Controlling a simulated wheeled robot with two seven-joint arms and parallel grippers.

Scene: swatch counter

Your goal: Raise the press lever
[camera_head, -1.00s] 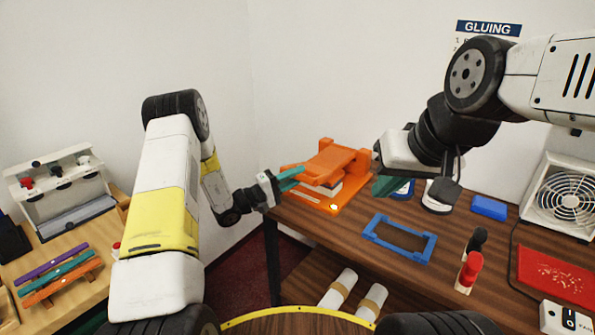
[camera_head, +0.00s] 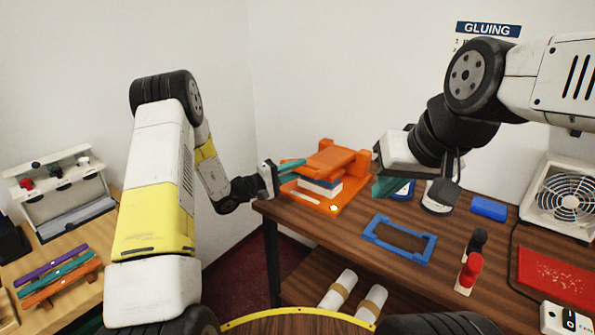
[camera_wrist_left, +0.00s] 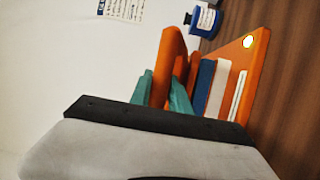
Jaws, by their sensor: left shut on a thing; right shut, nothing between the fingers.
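The orange press (camera_head: 352,165) stands at the left end of the dark wood table. A stack with a blue layer and white layers (camera_head: 320,186) lies on its base under the raised orange lever plate; the stack also shows in the left wrist view (camera_wrist_left: 213,85). My left gripper (camera_head: 290,168) is at the press's left side, its teal fingers shut on the orange lever (camera_wrist_left: 168,65), with one finger on each side of it. My right gripper (camera_head: 384,186) is shut and empty, above the table just right of the press.
A blue frame (camera_head: 400,238) lies at the table's front.

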